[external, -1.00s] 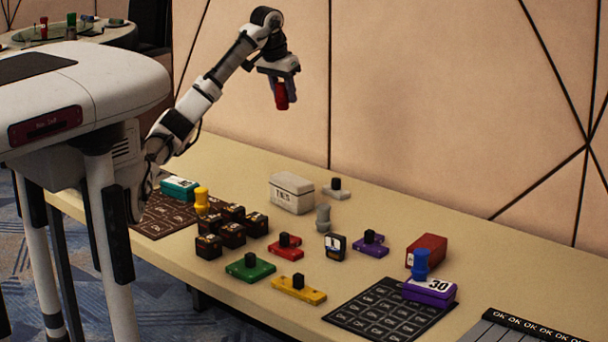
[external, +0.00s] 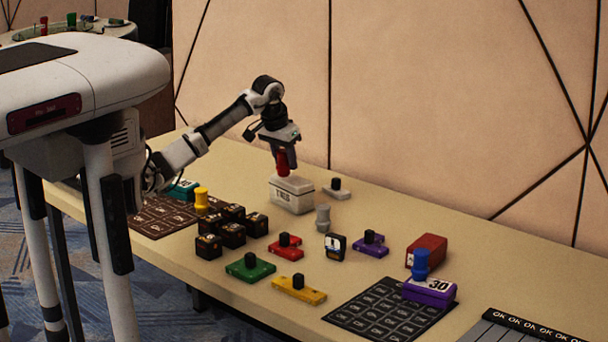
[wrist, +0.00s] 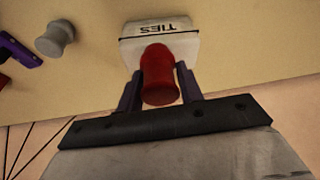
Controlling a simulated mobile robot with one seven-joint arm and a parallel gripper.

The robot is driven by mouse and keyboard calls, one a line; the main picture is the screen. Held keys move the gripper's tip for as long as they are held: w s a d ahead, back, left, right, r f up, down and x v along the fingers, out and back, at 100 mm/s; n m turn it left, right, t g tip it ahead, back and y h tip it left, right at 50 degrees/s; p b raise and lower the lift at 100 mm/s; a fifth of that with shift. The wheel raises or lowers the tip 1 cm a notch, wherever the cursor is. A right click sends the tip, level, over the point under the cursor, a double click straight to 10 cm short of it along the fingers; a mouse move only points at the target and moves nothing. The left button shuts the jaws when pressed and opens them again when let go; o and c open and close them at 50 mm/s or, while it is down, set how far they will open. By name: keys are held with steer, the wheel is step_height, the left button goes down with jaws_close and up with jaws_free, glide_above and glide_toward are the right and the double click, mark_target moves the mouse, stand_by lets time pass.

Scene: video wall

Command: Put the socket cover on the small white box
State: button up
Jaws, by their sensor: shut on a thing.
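A small white lidded box (external: 291,197) marked TIES stands on the table; it also shows at the top of the wrist view (wrist: 132,52). My gripper (external: 284,160) points down at the box and is shut on a red spool-shaped piece (external: 283,164). In the wrist view the red piece (wrist: 160,75) sits between the two dark fingers and overlaps the box's front. Its lower end is close to the lid; I cannot tell whether they touch. No piece is labelled as a socket cover. I cannot tell whether the red piece is it.
A white block with a black knob (external: 337,189) is just right of the box. A grey spool (external: 323,217) stands in front. Red (external: 286,247), green (external: 250,267), yellow (external: 299,290) and purple (external: 370,243) knobbed blocks lie nearer. Black cubes (external: 232,234) cluster left.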

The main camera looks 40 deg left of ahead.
steer(key=shift+f, duration=0.8)
steer(key=o, duration=1)
steer(key=shift+f, duration=0.1)
steer(key=shift+c, duration=0.2)
steer(key=b+v, duration=0.1)
steer(key=v, duration=1.1)
steer(key=shift+b, duration=0.3)
